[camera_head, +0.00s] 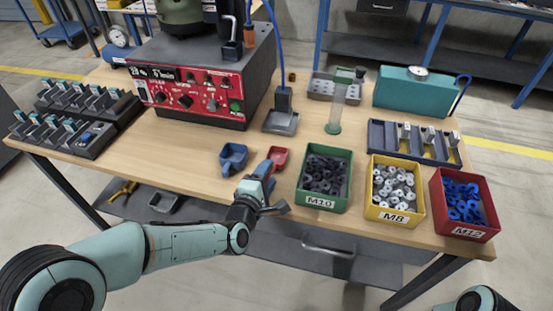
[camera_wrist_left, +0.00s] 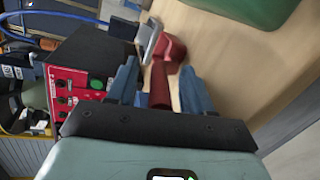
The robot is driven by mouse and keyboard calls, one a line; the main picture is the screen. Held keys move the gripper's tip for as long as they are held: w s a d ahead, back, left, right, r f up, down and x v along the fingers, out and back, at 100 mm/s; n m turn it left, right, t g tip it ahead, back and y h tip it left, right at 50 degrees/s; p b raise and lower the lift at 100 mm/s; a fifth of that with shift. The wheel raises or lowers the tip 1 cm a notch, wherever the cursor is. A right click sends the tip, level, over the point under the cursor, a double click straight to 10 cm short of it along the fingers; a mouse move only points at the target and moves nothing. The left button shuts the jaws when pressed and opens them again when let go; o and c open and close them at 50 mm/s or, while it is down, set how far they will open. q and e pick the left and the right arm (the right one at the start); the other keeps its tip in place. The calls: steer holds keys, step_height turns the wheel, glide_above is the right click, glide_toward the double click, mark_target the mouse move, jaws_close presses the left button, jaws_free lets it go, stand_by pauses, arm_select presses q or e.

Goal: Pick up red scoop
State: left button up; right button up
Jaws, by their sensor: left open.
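The red scoop (camera_head: 279,156) lies on the wooden table near its front edge, beside the green M10 bin. My left gripper (camera_head: 268,170) is at the scoop's near side and hides part of its handle. In the left wrist view the red scoop (camera_wrist_left: 172,48) has its bowl beyond the fingertips. Its handle lies between the two blue fingers of my left gripper (camera_wrist_left: 159,70). The fingers stand open, with a gap visible on at least the right side of the handle. My right gripper is not in view.
A blue scoop (camera_head: 233,157) lies just left. The green M10 bin (camera_head: 313,202), yellow M8 bin (camera_head: 396,216) and red M12 bin (camera_head: 468,232) stand to the right. A red-fronted control box (camera_head: 190,95) stands behind left. Bare table (camera_head: 190,150) lies left of the blue scoop.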

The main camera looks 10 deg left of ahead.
arm_select(q)
steer(key=shift+s+r, duration=0.1)
steer(key=shift+s, duration=0.05)
steer(key=shift+c, duration=1.2)
jaws_close()
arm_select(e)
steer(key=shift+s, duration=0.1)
arm_select(q)
step_height(320, 180, up, 11)
steer(key=p, duration=0.3)
step_height(320, 180, up, 9)
steer(key=p, duration=0.4)
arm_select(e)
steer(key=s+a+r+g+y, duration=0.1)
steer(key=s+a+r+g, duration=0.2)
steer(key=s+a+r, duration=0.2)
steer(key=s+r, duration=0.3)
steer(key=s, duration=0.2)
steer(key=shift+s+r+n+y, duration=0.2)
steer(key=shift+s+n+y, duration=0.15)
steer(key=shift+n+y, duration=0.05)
